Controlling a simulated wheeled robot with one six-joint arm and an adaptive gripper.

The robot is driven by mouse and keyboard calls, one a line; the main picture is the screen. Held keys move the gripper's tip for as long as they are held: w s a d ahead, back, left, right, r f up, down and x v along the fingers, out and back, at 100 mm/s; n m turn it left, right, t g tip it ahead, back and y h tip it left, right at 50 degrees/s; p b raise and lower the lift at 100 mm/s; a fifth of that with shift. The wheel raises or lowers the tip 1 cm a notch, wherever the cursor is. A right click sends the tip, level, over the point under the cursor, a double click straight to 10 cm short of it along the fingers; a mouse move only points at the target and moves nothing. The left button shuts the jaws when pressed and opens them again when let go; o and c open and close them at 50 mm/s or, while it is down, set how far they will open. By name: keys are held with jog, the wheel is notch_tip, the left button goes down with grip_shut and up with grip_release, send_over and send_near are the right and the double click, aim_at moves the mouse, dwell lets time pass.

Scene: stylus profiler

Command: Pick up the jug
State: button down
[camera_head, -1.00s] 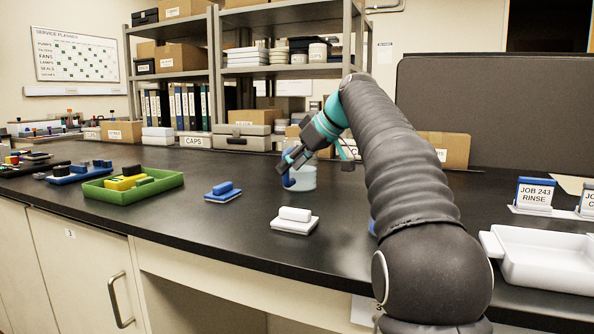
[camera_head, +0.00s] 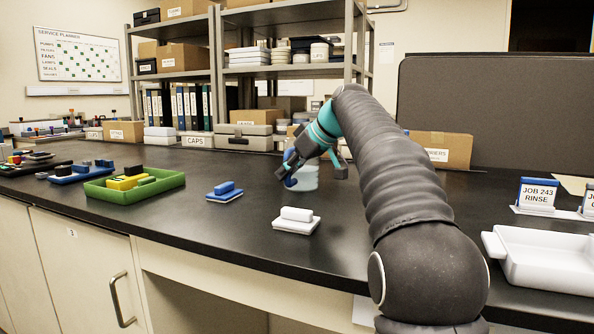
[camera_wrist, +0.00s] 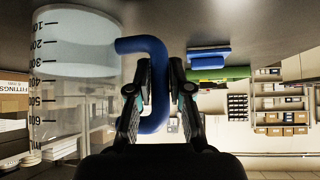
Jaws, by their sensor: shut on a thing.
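The jug (camera_head: 308,178) is clear, with dark measuring marks, a pale liquid in its lower part and a blue handle. It stands upright at the bench's middle, partly hidden by my gripper; I cannot tell whether its base touches the bench. In the wrist view, where the scene is upside down, the jug (camera_wrist: 75,45) fills the left side. My gripper (camera_wrist: 160,75) has its two fingers on either side of the blue handle and is shut on it. In the head view my gripper (camera_head: 292,170) reaches the handle from behind my arm.
A white block on a pad (camera_head: 296,220) lies just in front of the jug, and a blue one (camera_head: 225,191) to its left. A green tray (camera_head: 100,190) stands further left. A white tray (camera_head: 545,262) is at right. Boxes and shelves line the back.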

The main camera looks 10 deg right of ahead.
aim_at(288, 155)
jog(key=shift+r, duration=0.1)
jog(key=shift+r, duration=1.5)
jog(key=shift+s+r, duration=0.1)
jog(key=shift+r, duration=0.1)
jog(key=s+a+b, duration=0.4)
jog(key=s+a, duration=0.6)
jog(key=s, duration=0.4)
jog(key=shift+s+a, duration=0.2)
jog(key=shift+a, duration=0.1)
jog(key=shift+r, duration=0.1)
